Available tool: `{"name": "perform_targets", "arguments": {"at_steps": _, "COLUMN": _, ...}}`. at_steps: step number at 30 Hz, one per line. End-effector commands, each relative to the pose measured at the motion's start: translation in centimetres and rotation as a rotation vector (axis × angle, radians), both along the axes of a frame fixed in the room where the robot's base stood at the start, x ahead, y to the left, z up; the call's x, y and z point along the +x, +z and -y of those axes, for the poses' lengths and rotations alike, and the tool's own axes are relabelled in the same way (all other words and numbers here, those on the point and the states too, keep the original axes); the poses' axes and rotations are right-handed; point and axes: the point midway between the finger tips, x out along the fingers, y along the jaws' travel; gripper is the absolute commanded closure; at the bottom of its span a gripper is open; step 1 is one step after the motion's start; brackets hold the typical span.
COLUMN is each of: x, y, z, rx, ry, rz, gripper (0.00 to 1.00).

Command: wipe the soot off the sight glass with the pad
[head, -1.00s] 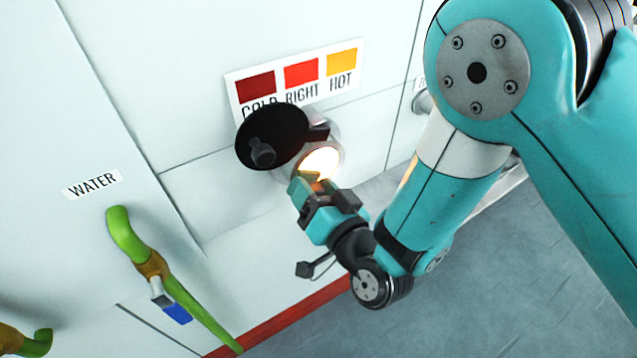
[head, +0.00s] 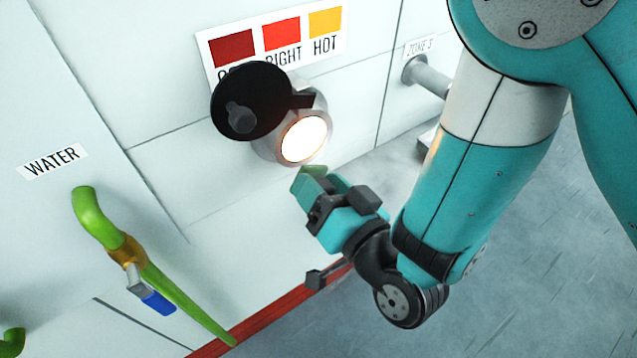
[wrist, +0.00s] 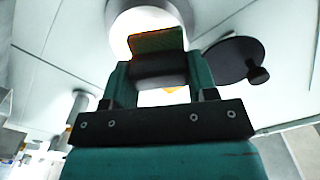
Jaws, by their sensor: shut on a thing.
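The sight glass (head: 303,139) is a round, glowing pane at the end of a short grey tube on the white wall. Its face looks evenly bright in the head view, and I see no dark soot on it. My gripper (head: 322,186) is shut on the green pad (head: 313,173), just below and apart from the glass. In the wrist view the pad (wrist: 158,41) stands up beyond the fingers of my gripper (wrist: 158,76), in front of the bright glare. The pad's wiping face is mostly hidden.
A round black cover (head: 255,105) hangs open at the left of the glass. A colour card (head: 282,36) is above it. A green water pipe (head: 95,220) with a blue-handled valve is at left. A grey pipe stub (head: 427,76) is at right.

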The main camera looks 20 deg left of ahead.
Motion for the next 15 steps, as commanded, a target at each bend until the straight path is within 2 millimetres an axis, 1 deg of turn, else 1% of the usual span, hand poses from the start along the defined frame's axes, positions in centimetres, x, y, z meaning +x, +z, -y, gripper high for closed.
{"name": "perform_targets", "arguments": {"at_steps": 5, "x": -0.2, "y": -0.1, "z": 0.2, "rx": 0.000, "ry": 0.000, "rz": 0.000, "gripper": 0.74}}
{"name": "perform_targets", "arguments": {"at_steps": 12, "x": -1.5, "y": -0.2, "z": 1.8, "rx": 0.001, "ry": 0.000, "rz": -0.001, "gripper": 0.74}}
{"name": "perform_targets", "arguments": {"at_steps": 15, "x": -1.9, "y": -0.1, "z": 2.2, "rx": 0.000, "ry": 0.000, "rz": 0.000, "gripper": 0.74}}
